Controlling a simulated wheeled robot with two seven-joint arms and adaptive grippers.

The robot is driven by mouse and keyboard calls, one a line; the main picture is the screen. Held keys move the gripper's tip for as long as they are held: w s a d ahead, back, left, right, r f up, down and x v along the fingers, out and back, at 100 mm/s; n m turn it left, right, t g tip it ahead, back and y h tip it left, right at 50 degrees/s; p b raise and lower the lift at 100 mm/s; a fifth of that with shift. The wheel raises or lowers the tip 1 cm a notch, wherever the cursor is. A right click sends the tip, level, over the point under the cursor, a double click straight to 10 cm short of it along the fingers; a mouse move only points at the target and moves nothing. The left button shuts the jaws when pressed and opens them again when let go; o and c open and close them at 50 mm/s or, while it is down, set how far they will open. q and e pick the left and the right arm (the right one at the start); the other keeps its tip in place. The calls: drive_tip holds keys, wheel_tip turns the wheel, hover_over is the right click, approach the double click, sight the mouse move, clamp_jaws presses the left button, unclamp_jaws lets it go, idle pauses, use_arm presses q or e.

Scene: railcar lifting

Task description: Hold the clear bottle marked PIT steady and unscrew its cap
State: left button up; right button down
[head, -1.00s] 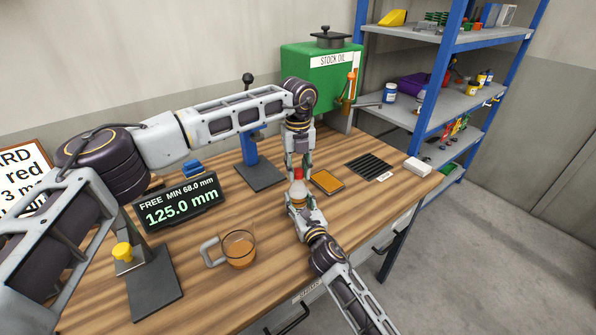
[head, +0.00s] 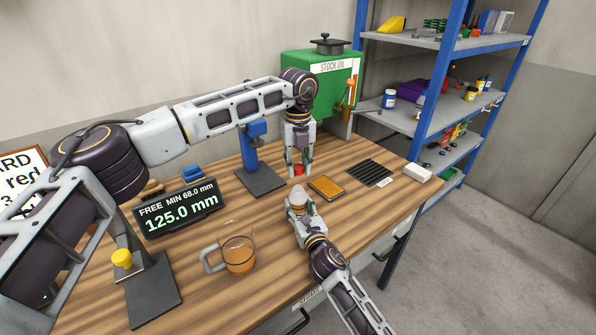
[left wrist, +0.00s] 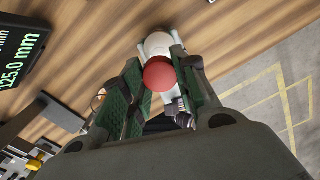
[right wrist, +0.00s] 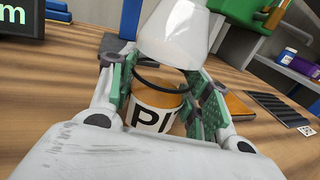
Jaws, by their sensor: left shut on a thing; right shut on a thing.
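The red cap (head: 298,170) is in my left gripper (head: 298,166), which is shut on it and points down. It also shows in the left wrist view (left wrist: 159,75). The PIT bottle (head: 297,201) is upright below, its top apart from the cap in the head view. My right gripper (head: 298,213) is shut around its body. In the right wrist view the bottle (right wrist: 157,106) has a pale, translucent shoulder, a dark ring and an amber lower part. Its label shows only "PI"; the rest is hidden by a finger. The bottle's mouth is not clearly visible.
A glass mug (head: 239,257) of amber liquid stands left of the bottle. An amber pad (head: 326,187) and black grille (head: 369,172) lie to the right. Behind are a blue stand (head: 256,150) and a green STOCK OIL tank (head: 312,95). A display (head: 178,210) stands left.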

idle(0.3)
drive_tip(key=c, duration=0.6)
unclamp_jaws()
drive_tip(key=shift+s, duration=0.1)
drive_tip(key=shift+v, duration=5.9)
